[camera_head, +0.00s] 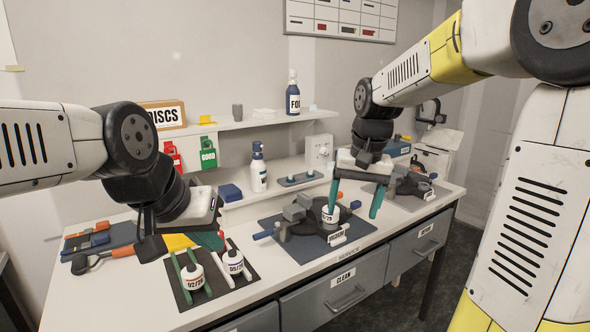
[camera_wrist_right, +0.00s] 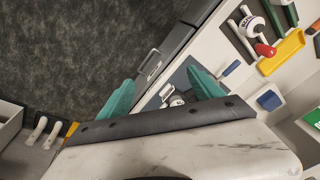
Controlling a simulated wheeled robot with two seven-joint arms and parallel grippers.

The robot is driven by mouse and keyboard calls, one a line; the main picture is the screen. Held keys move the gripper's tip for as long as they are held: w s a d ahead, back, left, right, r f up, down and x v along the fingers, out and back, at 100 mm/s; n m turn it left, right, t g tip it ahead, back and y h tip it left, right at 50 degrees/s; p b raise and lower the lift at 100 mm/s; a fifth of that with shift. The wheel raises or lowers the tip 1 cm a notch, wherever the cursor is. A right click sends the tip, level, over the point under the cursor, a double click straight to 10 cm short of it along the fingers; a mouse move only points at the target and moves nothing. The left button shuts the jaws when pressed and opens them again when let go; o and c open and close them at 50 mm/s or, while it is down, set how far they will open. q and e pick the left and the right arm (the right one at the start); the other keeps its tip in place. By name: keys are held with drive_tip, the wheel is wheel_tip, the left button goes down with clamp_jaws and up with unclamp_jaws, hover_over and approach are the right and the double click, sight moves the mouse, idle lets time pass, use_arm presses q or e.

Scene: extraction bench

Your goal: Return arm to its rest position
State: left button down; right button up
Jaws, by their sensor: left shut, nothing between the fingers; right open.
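My right gripper (camera_head: 356,199) is open and empty. Its two teal fingers hang apart above the bench, near the middle clamp device. The fingers also show wide apart in the right wrist view (camera_wrist_right: 162,93). My left gripper (camera_head: 212,239) is shut, low over the left part of the bench, beside the mat with bottles. Its wrist partly hides it. A small white labelled container (camera_head: 330,215) sits at the clamp device (camera_head: 306,217) on a dark mat; the right gripper's left finger overlaps it in the head view, and I cannot tell whether they touch.
A white spray bottle (camera_head: 258,170) and a blue block (camera_head: 229,192) stand behind. A shelf (camera_head: 230,124) runs along the wall. Another device (camera_head: 410,184) stands at right. Grey drawers (camera_head: 345,284) lie below the bench front.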

drive_tip(key=s+d+r+n+t+y, duration=0.1)
drive_tip(key=s+t, duration=0.3)
drive_tip(key=s, duration=1.2)
drive_tip(key=shift+s+r+n, duration=0.25)
drive_tip(key=shift+r+n, duration=0.15)
drive_tip(key=shift+r, duration=0.1)
drive_tip(key=shift+w, duration=0.1)
drive_tip(key=shift+c, duration=0.2)
